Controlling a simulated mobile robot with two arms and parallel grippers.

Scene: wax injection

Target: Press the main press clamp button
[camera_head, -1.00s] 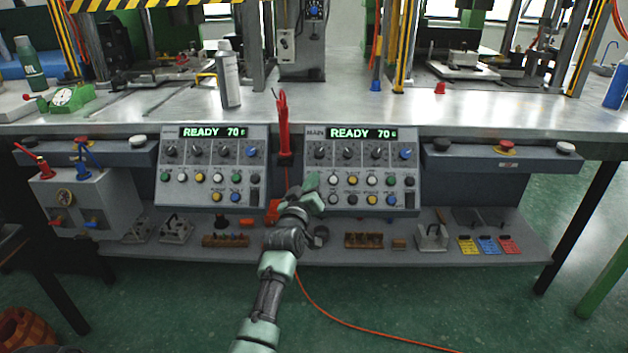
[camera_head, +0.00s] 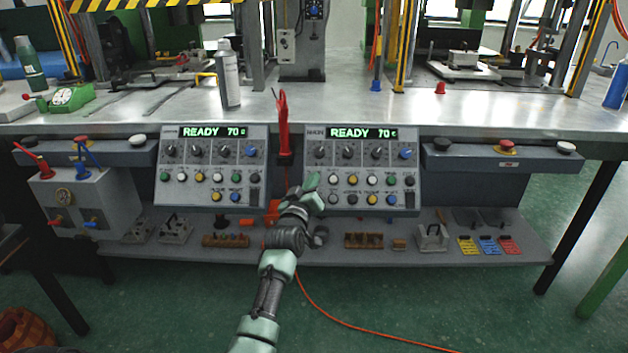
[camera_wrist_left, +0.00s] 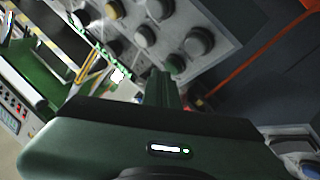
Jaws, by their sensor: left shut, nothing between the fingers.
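The main press panel (camera_head: 362,165), with a lit "READY 70" display, several knobs and rows of small round buttons, hangs under the table edge right of centre. My left gripper (camera_head: 312,182) is shut and empty at the panel's lower left. In the left wrist view its closed fingertips (camera_wrist_left: 164,78) are close to a green button (camera_wrist_left: 175,64); I cannot tell whether they touch. In the head view the gripper covers that corner of the panel. The button labels are too small to read, so I cannot tell which is the clamp button. My right gripper is not in view.
A similar panel (camera_head: 212,165) stands to the left. A red tool (camera_head: 283,125) hangs between the panels. A lower shelf (camera_head: 480,257) holds several small parts. A red mushroom button (camera_head: 507,145) sits on the bar at right. An orange cable (camera_head: 345,325) lies on the floor.

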